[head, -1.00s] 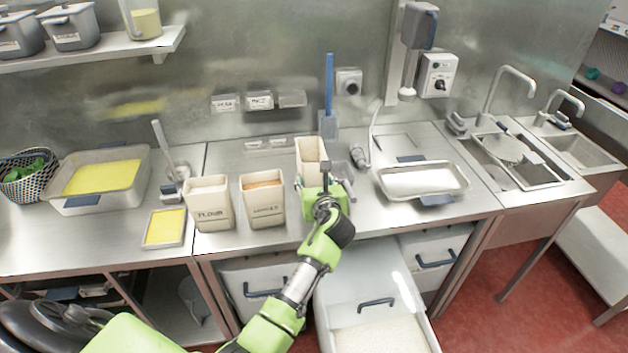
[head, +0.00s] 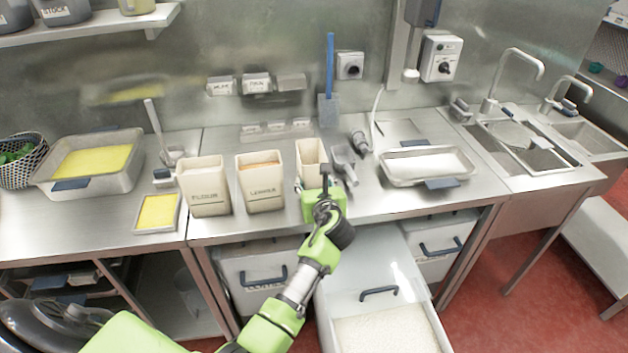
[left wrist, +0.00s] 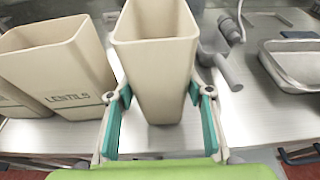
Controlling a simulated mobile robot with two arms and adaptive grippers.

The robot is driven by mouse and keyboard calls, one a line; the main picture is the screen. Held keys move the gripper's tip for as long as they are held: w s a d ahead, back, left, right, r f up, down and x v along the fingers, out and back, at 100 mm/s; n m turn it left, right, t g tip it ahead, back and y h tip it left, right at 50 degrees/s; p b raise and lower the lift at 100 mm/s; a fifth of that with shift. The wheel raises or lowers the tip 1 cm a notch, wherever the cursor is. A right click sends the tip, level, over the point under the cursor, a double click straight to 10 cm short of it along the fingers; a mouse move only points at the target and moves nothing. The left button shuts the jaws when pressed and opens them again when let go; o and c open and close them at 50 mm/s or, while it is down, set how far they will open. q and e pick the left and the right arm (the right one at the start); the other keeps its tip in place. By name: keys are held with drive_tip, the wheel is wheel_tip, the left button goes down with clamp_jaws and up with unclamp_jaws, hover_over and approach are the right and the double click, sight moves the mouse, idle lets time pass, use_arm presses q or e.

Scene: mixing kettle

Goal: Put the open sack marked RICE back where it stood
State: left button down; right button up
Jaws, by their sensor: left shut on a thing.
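My left gripper (head: 322,198) is shut on an open beige sack (head: 311,153), with one finger on each side of it. The sack is upright over the steel counter, right of the lentils sack. In the left wrist view the held sack (left wrist: 157,75) fills the middle between the teal finger pads. No marking shows on its visible faces, and the gripper hides its lower part in the head view. I cannot tell whether its base touches the counter. My right gripper is not in view.
The LENTILS sack (head: 260,185) and FLOUR sack (head: 203,188) stand to the left. A grey scoop (head: 343,162) lies close on the right, with a metal tray (head: 427,165) beyond. An open drawer (head: 372,292) holding white grains juts out below the counter.

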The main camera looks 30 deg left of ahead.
use_arm(q)
drive_tip(key=shift+f, duration=0.3)
idle(0.5)
drive_tip(key=c, duration=1)
unclamp_jaws()
drive_tip(key=shift+o, duration=0.5)
drive_tip(key=shift+p+v, duration=0.95)
drive_tip(key=shift+p, duration=0.1)
drive_tip(key=p+v, duration=0.4)
drive_tip(key=v, duration=0.2)
